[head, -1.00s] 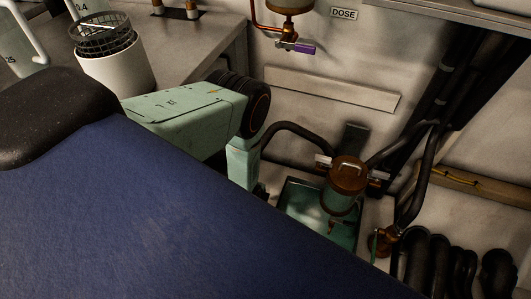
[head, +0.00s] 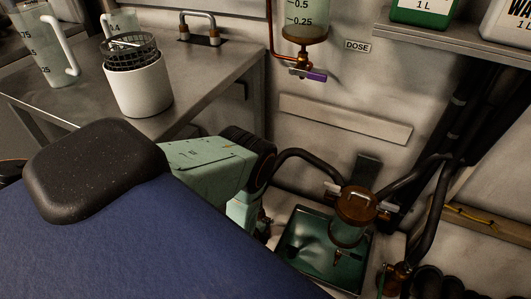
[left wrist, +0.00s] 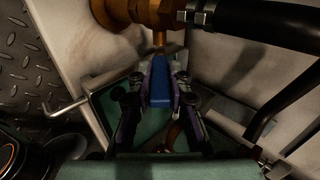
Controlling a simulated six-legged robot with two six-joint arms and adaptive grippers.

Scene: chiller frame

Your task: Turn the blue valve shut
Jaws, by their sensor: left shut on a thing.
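The blue valve handle (left wrist: 160,82) shows in the left wrist view, pointing down from a brass fitting (left wrist: 135,12). My left gripper (left wrist: 160,98) is shut on this handle, with one dark finger along each side. In the head view my left gripper (head: 262,226) is small and partly hidden at the end of my green arm, left of a strainer with a brown lid (head: 357,206). The blue handle cannot be made out in the head view. My right gripper is in neither view.
A green tray (head: 292,262) lies under the strainer. Black hoses (head: 312,158) run close by. A purple-handled valve (head: 316,76) hangs under the dosing cylinder above. A bench (head: 215,75) holds a white pot (head: 138,88) with a basket. A shelf with bottles is at upper right.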

